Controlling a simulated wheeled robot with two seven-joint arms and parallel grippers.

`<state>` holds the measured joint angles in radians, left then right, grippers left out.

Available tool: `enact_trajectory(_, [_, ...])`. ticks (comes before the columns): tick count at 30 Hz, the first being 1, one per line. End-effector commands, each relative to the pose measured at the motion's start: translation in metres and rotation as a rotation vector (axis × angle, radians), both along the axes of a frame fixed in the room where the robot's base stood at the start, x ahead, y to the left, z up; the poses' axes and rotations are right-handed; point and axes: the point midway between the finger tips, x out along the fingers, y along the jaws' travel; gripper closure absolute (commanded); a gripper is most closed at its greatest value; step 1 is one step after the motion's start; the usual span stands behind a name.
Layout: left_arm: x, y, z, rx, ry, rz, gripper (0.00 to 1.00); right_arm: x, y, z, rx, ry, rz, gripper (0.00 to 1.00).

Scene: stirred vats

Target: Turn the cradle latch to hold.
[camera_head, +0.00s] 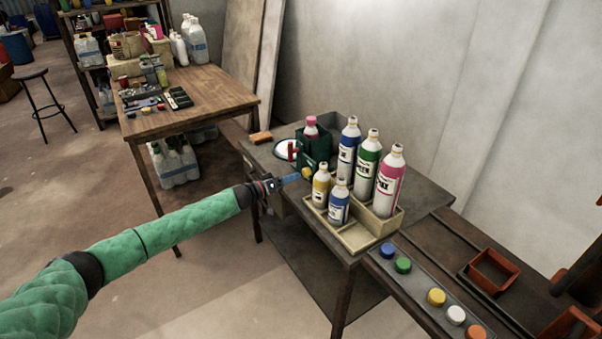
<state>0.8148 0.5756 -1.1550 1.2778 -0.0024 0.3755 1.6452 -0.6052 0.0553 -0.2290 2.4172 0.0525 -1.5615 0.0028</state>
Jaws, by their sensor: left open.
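A dark green cradle (318,148) stands on the grey bench, with a pink-capped bottle (311,126) upright in it. A small yellow knob (307,173) shows low on the cradle's front and may be the latch; its setting is too small to read. A red upright piece (292,150) is at the cradle's left side. My left gripper (294,178) is open, with its blue fingertips just left of the yellow knob. I cannot tell whether they touch it. My right gripper is out of view.
A beige tray (357,237) with several bottles stands right of the cradle. Coloured caps line a grey strip (418,284) at front right, near a red bin (492,271). A wooden table (205,90) stands behind left.

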Motion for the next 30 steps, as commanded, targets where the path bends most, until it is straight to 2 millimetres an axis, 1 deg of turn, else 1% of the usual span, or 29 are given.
enact_trajectory(3, [0.011,-0.015,0.003,-0.002,0.0,0.0,0.47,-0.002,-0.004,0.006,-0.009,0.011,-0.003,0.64])
enact_trajectory(10, [0.024,-0.033,0.001,-0.001,0.0,0.001,0.47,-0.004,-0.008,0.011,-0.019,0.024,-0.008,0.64])
enact_trajectory(14, [0.028,-0.038,0.001,-0.001,0.0,0.001,0.47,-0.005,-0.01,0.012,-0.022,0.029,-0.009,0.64])
enact_trajectory(23, [0.029,-0.039,0.001,-0.001,-0.001,0.002,0.47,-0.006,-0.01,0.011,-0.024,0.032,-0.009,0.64])
enact_trajectory(27, [0.029,-0.039,0.001,-0.001,-0.001,0.002,0.74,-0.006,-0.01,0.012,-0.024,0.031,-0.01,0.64])
enact_trajectory(30, [0.029,-0.039,0.001,-0.001,-0.001,0.002,0.91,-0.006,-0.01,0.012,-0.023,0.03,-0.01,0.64])
